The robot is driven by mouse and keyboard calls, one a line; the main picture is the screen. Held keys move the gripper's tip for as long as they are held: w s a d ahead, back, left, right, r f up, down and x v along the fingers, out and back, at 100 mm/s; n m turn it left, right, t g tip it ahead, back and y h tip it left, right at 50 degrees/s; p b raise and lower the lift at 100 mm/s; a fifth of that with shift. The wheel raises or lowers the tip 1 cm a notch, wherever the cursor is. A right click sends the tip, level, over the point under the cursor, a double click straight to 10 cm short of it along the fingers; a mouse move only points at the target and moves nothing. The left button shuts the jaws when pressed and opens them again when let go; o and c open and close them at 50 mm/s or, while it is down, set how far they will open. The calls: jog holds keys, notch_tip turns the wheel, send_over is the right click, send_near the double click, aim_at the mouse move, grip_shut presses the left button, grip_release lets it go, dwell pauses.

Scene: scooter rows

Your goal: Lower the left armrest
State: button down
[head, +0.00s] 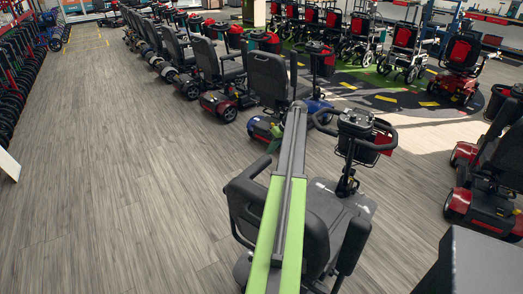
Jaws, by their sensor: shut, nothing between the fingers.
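A black mobility scooter stands right in front of me, facing away to the upper right. Its black backrest (242,205) is partly covered by my arm. The right armrest (354,246) lies forward along the seat (338,203). The tiller with handlebars (357,125) and a basket rises ahead of the seat. My green and grey arm reaches forward over the backrest. I cannot make out my gripper's fingers beyond it.
A row of scooters, including a black-seated one with a blue base (268,80), stands close ahead and to the left. A red scooter (495,165) stands at the right. The wooden floor (110,180) at the left is clear.

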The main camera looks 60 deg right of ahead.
jog(key=f, duration=0.1)
jog(key=w+f+b, duration=0.1)
jog(key=shift+d+f+b, duration=0.1)
jog(key=shift+f+b, duration=0.2)
jog(key=shift+s+a+f+b, duration=0.1)
jog(key=shift+s+a+b, duration=0.15)
jog(key=shift+b, duration=0.3)
